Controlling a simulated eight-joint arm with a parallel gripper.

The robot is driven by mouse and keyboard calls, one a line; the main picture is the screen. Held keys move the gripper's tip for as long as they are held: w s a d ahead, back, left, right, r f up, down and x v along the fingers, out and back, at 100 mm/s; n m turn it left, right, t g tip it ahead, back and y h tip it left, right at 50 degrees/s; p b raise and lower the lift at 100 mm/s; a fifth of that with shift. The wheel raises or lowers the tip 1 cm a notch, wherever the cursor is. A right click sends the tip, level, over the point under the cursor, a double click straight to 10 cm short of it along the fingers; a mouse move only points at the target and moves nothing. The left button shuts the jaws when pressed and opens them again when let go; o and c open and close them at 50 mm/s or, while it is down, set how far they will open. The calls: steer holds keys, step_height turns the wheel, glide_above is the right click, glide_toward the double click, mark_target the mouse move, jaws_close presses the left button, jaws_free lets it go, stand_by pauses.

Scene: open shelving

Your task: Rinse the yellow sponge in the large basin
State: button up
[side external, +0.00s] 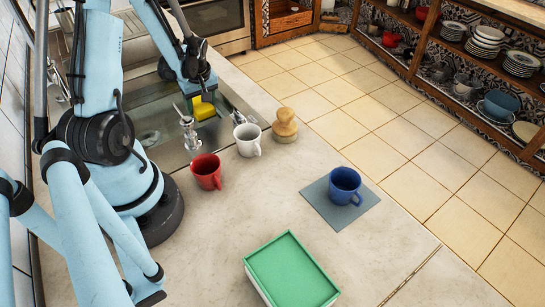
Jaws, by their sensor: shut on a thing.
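The yellow sponge (203,108) is in my gripper (203,92), over the right part of the sink. My gripper is shut on it, with the sponge hanging below the dark fingers. The large basin (153,110) is a grey metal sink set into the counter, partly hidden behind my arm. I cannot tell whether the sponge is inside the basin or above it, or whether it touches the bottom.
A metal tap (190,132) stands at the sink's near edge. A blue mug (345,183) sits on a grey mat (318,203). A green-topped box (290,270) lies nearer the camera.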

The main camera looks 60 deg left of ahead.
mark_target(200, 104)
step_height(200, 104, up, 11)
steer(key=shift+f, duration=0.2)
stand_by(0.8)
stand_by(0.9)
steer(key=w+d+r+m+t+h, duration=0.1)
steer(key=d+r+m, duration=0.3)
steer(key=d, duration=0.5)
steer(key=w+d+r+m+t+h, duration=0.1)
steer(key=w+d+r+m, duration=0.2)
steer(key=d+m, duration=0.5)
steer(key=w+d+r+m+t+h, duration=0.1)
steer(key=w+d+r+m, duration=0.3)
steer(key=d, duration=0.7)
steer(key=shift+d+r+m, duration=0.3)
steer(key=shift+d+m, duration=0.05)
steer(key=shift+m, duration=0.65)
steer(key=shift+w, duration=0.1)
